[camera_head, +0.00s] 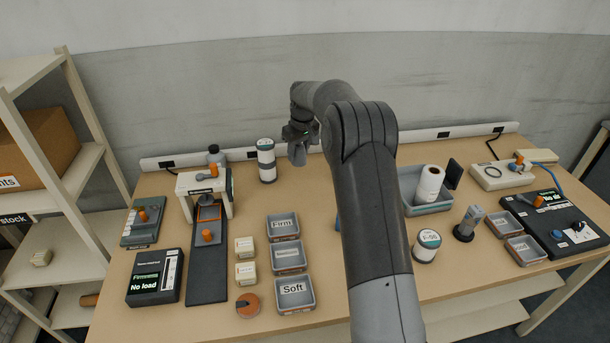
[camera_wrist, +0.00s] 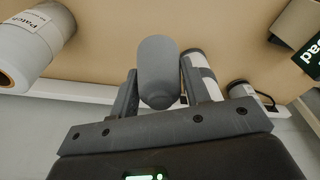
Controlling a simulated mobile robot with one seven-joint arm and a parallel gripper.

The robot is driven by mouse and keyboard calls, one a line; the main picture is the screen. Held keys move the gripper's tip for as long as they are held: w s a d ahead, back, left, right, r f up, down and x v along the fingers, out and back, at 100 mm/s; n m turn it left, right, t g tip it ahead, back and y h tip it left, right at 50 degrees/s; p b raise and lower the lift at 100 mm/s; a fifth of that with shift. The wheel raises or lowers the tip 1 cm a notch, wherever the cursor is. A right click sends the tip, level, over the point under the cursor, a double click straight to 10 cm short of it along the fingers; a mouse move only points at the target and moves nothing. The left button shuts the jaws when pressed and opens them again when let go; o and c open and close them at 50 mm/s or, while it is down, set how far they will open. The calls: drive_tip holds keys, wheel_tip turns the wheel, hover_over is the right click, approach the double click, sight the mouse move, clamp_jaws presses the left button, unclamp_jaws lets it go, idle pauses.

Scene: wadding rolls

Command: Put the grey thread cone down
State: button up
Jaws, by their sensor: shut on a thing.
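The grey thread cone (camera_wrist: 158,60) is between the two fingers of my gripper (camera_wrist: 157,82) in the wrist view, with its rounded end showing. My gripper (camera_head: 299,138) is shut on it. In the head view the cone (camera_head: 298,157) hangs below the fingers, small and partly merged with the dark gripper, above the back middle of the table (camera_head: 340,180). I cannot tell its exact height, but no contact with the table shows. My own arm hides part of the table's middle.
A grey tray (camera_head: 425,205) with a white roll (camera_head: 429,184) is to the right. Labelled trays (camera_head: 290,258) stand in front. Bare table lies between the stack and my arm.

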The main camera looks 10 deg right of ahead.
drive_tip(key=w+d+f+m, duration=0.1)
drive_tip(key=w+d, duration=0.3)
drive_tip(key=w, duration=0.3)
wheel_tip(320, 180, down, 10)
drive_tip(key=shift+w+a, duration=0.15)
drive_tip(key=shift+f, duration=0.1)
drive_tip(key=o, duration=1)
drive_tip(key=shift+o, duration=0.2)
